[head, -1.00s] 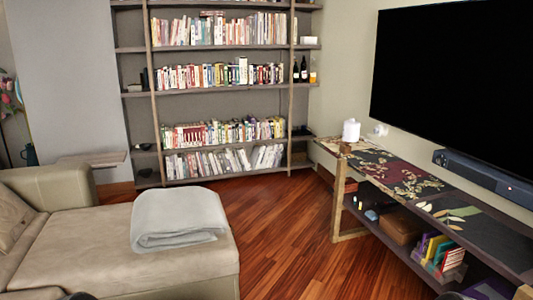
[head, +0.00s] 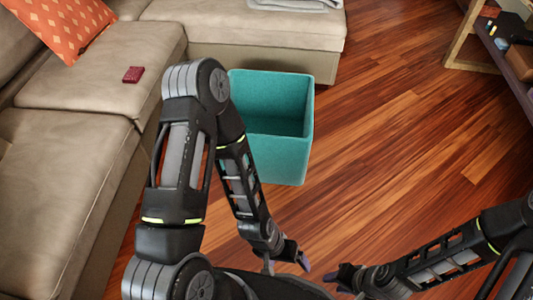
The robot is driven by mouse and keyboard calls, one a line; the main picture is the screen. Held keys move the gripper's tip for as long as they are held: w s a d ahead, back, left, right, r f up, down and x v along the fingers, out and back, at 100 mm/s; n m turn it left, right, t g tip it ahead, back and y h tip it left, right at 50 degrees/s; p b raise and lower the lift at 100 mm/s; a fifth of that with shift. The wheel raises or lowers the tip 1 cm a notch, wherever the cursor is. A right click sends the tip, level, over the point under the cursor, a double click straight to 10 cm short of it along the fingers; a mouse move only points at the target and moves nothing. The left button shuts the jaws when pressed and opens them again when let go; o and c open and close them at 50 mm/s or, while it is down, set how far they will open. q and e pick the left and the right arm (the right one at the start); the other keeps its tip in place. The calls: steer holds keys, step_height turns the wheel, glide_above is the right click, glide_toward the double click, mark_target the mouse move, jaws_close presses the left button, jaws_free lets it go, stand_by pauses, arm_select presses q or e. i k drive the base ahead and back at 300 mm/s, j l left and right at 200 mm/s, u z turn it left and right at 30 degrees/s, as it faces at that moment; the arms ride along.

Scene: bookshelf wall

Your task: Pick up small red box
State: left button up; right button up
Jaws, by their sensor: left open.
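The small red box (head: 132,75) lies on the beige sofa seat at the upper left of the head view, and nothing touches it. My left gripper (head: 286,264) hangs low over the floor near the bottom middle. It is open and empty, well to the right of and below the box in the picture. My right gripper (head: 338,284) is at the bottom, just right of the left one. Its fingers are small and seen at an angle, so I cannot tell whether it is open.
A teal open bin (head: 297,155) stands on the wooden floor behind my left arm, beside the sofa (head: 80,103). An orange patterned cushion (head: 62,25) leans at the upper left. A folded grey blanket (head: 290,3) lies at the top. The floor to the right is clear up to a low shelf (head: 465,40).

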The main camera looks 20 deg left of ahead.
mark_target(133, 74)
steer(key=u, duration=1.8)
steer(key=z, duration=0.5)
steer(key=i+j+z, duration=0.9)
steer(key=i+j, duration=0.6)
steer(key=j, duration=0.2)
